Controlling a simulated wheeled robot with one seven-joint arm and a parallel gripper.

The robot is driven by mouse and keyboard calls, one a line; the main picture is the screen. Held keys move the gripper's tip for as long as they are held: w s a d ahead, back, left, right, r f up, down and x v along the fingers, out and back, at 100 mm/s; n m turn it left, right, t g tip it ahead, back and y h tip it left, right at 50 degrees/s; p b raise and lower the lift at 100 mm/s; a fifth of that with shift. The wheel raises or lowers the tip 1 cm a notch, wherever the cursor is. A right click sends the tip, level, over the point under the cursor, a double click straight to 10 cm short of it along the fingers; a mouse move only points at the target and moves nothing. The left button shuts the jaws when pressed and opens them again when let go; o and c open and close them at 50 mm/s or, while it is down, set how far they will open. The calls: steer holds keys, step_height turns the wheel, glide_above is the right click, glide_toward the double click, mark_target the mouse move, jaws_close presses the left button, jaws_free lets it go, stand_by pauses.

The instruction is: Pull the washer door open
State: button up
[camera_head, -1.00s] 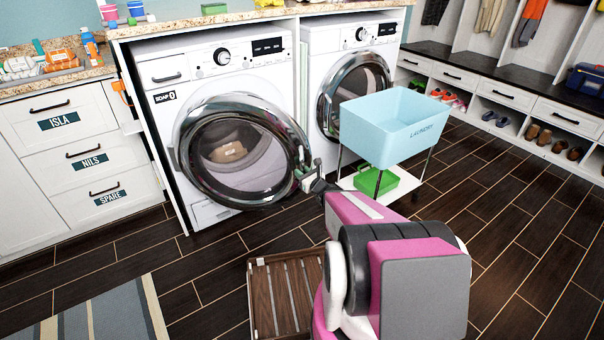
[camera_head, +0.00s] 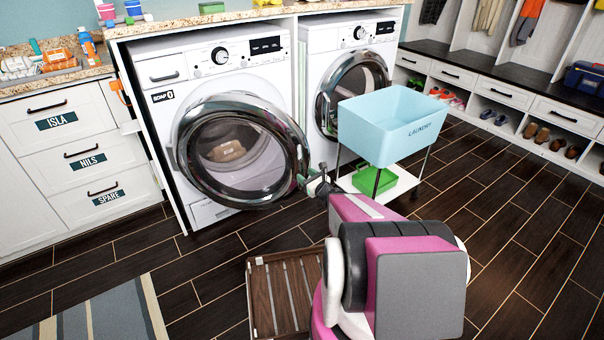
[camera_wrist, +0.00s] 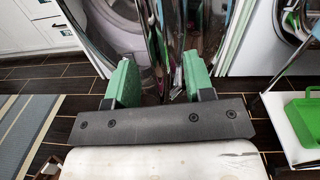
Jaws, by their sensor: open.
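The white front-load washer (camera_head: 208,66) stands at the left under the counter. Its round chrome-rimmed door (camera_head: 238,150) hangs partly open toward me, hinged at the left. A tan item shows through the glass. My gripper (camera_head: 310,181) is at the door's right edge, low on the rim. In the wrist view my gripper (camera_wrist: 159,78) has its two green fingers spread apart, one on each side of the shiny door edge (camera_wrist: 166,40). I cannot tell whether either finger touches the rim.
A second machine (camera_head: 335,42) with a round door stands at the right. A light blue laundry bin (camera_head: 388,128) on a white cart, with a green box (camera_head: 376,181) below, stands right of my gripper. A slatted wooden mat (camera_head: 283,292) and a striped rug (camera_head: 93,312) lie on the floor.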

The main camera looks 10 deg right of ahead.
steer(key=v, duration=0.7)
steer(key=shift+s+d, duration=0.1)
steer(key=shift+d, duration=0.05)
steer(key=shift+c, duration=0.3)
